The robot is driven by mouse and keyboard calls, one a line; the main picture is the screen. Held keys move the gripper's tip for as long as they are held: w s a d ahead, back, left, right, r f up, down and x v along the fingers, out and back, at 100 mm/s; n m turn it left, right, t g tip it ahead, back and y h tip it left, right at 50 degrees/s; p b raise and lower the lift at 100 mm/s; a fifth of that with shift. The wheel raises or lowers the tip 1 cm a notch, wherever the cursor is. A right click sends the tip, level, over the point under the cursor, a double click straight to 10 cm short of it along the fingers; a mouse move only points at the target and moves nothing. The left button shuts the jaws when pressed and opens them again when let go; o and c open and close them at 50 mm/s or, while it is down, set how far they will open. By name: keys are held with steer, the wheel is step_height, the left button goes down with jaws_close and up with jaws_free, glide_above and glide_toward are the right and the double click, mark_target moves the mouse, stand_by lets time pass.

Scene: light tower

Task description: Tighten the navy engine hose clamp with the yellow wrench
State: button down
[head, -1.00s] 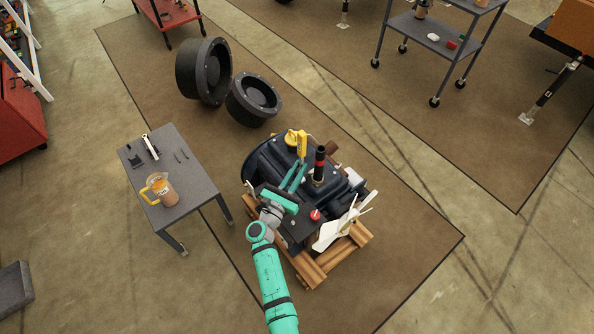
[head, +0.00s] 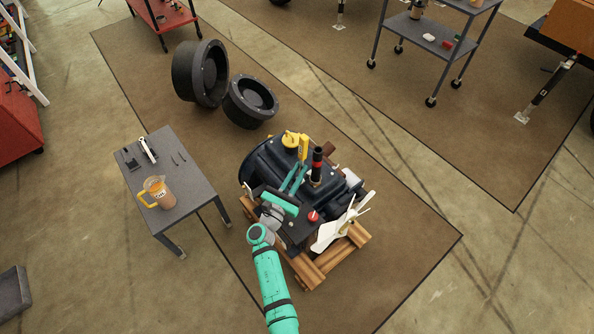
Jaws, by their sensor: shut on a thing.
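The navy engine (head: 272,160) rests on a wooden cradle on the brown mat. A black upright hose (head: 318,158) with a red band rises from its top. The hose clamp is too small to make out. My gripper (head: 299,171) is over the engine, left of the hose, its teal fingers pointing toward the back. It is shut on the yellow wrench (head: 304,146), which shows beyond the fingertips, close to the hose. Whether the wrench touches the clamp cannot be told. A yellow cap (head: 290,139) sits just left of the wrench.
A white fan (head: 338,228) and a red cap (head: 313,216) are at the engine's front. A grey table (head: 190,183) with a jug (head: 160,191) and small tools stands to the left. Two black wheels (head: 202,75) lie behind. The mat right of the engine is clear.

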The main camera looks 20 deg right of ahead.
steer(key=shift+w+r+n, duration=0.15)
steer(key=shift+w+n, duration=0.05)
steer(key=shift+n, duration=0.1)
steer(key=shift+s+a, duration=0.3)
steer(key=shift+a, duration=0.6)
steer(key=shift+s+a, duration=0.35)
steer(key=shift+a, duration=0.55)
steer(key=shift+s+a, duration=0.3)
steer(key=shift+a, duration=0.6)
steer(key=shift+a, duration=0.1)
